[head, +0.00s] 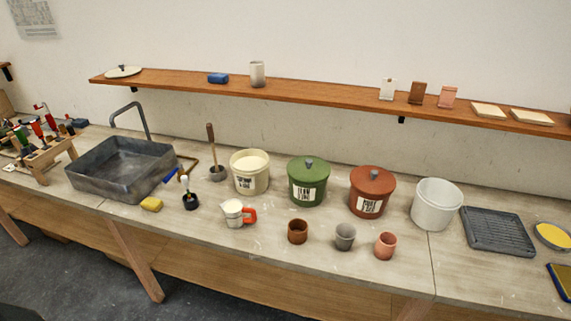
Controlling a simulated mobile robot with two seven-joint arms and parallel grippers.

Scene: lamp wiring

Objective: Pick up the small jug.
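What looks like the small jug (233,211) is a small pale vessel on the bench, in front of the cream bucket (248,178). An orange-red part (249,215) sits at its right side; I cannot tell if it is the jug's handle or a separate thing. The jug stands upright. Neither of my grippers shows in the head view.
A brush in a dark pot (190,201) and a yellow sponge (151,204) are left of the jug. A brown cup (298,231) stands to its right. Green (308,186) and red (371,194) lidded buckets stand behind. The bench in front of the jug is clear.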

